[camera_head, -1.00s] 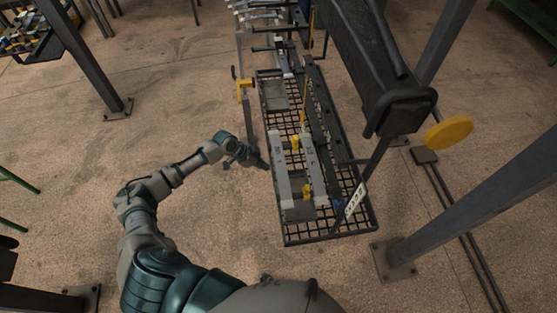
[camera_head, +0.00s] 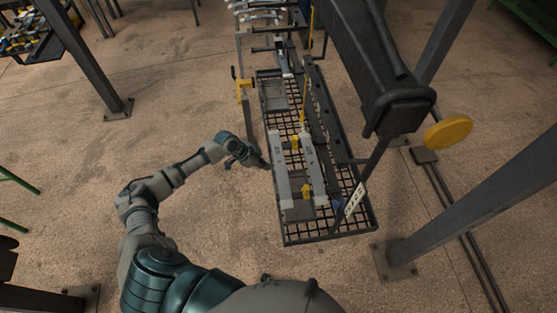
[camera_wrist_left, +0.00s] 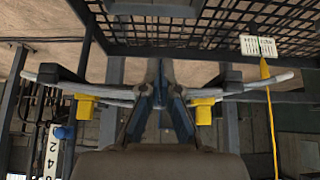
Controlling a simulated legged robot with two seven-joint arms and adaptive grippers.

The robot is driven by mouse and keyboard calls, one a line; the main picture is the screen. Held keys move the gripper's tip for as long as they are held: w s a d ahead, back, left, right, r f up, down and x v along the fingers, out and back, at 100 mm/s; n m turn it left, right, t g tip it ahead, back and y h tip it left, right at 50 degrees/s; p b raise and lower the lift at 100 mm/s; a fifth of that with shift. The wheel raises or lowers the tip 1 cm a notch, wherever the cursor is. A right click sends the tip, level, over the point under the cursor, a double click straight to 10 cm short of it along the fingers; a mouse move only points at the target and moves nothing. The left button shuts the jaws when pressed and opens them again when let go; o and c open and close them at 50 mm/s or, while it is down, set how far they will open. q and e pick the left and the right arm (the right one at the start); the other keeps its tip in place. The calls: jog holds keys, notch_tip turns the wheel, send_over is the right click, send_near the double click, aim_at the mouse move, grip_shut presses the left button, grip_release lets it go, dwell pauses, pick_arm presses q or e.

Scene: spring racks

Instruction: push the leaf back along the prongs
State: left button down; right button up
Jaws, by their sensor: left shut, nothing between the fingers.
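My left gripper (camera_head: 264,164) is beside the leaf's left side, at about mid-length. In the left wrist view my left gripper (camera_wrist_left: 158,72) is shut and empty, its fingertips in front of a curved grey leaf (camera_wrist_left: 110,92) that runs across the picture. Whether the tips touch the leaf I cannot tell. The prongs are mostly hidden; dark blocks (camera_wrist_left: 63,75) sit near the leaf's ends. My right gripper is not in view.
Yellow pieces (camera_wrist_left: 203,108) are by the leaf. A black mesh base (camera_head: 290,236) lies under the rack. A dark column (camera_head: 370,70) and a yellow disc (camera_head: 448,132) stand to the right.

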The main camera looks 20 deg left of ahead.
aim_at(282, 162)
pick_arm(q)
jog(key=shift+w+d, duration=0.6)
jog(key=shift+d, duration=0.35)
jog(key=shift+w+d, duration=0.55)
jog(key=shift+d, duration=0.4)
jog(key=shift+w+d, duration=0.6)
jog(key=shift+d, duration=0.35)
jog(key=s+a+p, duration=0.1)
jog(key=s+a, duration=0.2)
jog(key=a, duration=0.2)
jog(key=shift+s+a, duration=0.1)
